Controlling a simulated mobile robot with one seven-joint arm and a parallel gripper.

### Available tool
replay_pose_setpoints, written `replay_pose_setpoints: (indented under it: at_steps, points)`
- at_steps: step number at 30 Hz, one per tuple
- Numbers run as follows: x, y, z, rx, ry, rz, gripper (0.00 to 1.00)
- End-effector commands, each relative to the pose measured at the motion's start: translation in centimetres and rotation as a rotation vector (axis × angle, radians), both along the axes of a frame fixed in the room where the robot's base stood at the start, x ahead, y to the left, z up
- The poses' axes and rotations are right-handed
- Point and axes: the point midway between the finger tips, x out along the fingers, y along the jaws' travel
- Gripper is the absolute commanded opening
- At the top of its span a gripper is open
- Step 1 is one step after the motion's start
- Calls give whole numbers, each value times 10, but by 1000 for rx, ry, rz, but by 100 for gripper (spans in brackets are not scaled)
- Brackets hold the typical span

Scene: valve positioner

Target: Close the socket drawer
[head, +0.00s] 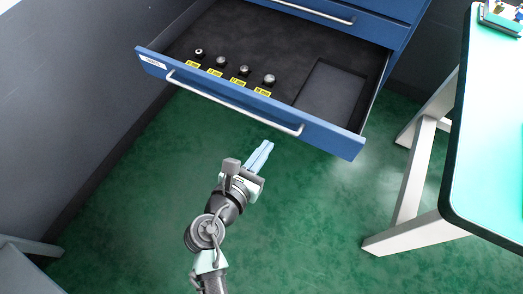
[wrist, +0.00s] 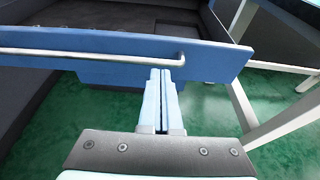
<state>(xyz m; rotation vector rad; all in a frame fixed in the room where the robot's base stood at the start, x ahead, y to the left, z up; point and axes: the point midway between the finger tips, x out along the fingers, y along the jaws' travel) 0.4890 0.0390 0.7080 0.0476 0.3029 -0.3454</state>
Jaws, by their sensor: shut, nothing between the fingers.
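The socket drawer (head: 250,112) is a blue drawer standing pulled out, its dark lined inside in view from above. Several sockets (head: 243,71) sit in a row in it with yellow labels, beside an empty recess. A long metal handle (head: 232,103) runs along its front; the handle also shows in the wrist view (wrist: 90,53). My gripper (head: 267,146) is shut and empty, in front of the drawer's front panel, near the right end of the handle. In the wrist view my fingertips (wrist: 160,72) are close to the panel below the handle's right end; I cannot tell whether they touch.
Another blue drawer with a handle (head: 313,12) is above, in the cabinet. A workbench (head: 490,130) with white legs (head: 415,190) stands at the right. A dark wall (head: 75,95) is at the left. The green floor (head: 130,215) in front is mostly clear.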

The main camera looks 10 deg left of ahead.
Motion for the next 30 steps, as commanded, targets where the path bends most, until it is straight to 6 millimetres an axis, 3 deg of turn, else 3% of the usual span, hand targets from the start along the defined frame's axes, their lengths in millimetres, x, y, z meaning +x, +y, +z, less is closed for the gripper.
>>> replay_pose_setpoints:
  at_steps: [7,12,18,30]
  points:
    - [51,-19,-18,3,-3,-3,0]
    - [77,-28,-18,5,-5,-2,0]
    - [91,-33,-18,5,-2,-2,0]
    - [93,-34,-18,6,-2,-1,0]
